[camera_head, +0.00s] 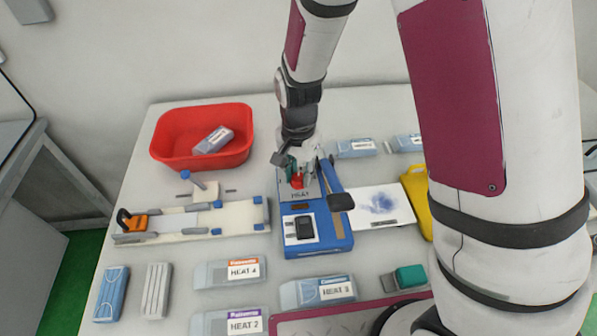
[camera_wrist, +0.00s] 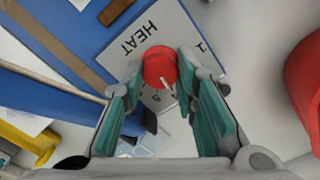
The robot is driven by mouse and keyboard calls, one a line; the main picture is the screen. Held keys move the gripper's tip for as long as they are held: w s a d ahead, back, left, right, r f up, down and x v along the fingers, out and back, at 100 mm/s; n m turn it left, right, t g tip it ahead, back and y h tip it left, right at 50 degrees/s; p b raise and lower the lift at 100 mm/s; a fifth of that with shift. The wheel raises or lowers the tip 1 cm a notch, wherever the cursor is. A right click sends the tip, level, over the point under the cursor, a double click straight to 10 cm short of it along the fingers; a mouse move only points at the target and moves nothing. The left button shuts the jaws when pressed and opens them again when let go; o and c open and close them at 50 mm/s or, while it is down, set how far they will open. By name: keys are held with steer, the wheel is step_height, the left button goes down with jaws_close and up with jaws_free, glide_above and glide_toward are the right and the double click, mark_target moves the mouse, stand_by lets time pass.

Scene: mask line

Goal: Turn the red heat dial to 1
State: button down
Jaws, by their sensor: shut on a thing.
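The red heat dial (camera_wrist: 160,67) sits on a grey plate (camera_wrist: 180,25) marked HEAT, on the blue machine. In the wrist view a white mark on the dial points down, toward the side with a 5; a 1 is printed at the plate's upper right. My gripper (camera_wrist: 160,75) has its teal-padded fingers on either side of the dial and is shut on it. In the head view my gripper (camera_head: 299,170) is over the top of the blue machine (camera_head: 320,247), and the red dial (camera_head: 297,181) shows partly between the fingers.
A red bin (camera_head: 178,157) holding a blue pack stands at the back left. A wooden fixture (camera_head: 170,222) with an orange clamp lies left of the machine. Labelled HEAT boxes (camera_head: 229,271) lie in front. A white sheet (camera_head: 375,206) and yellow object (camera_head: 414,195) are right.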

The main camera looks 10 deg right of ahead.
steer(key=n, duration=0.8)
steer(key=shift+n, duration=0.4)
steer(key=n, duration=0.4)
steer(key=shift+n, duration=1.9)
steer(key=c, duration=1.2)
jaws_free()
steer(key=shift+c, duration=0.2)
steer(key=shift+r, duration=0.15)
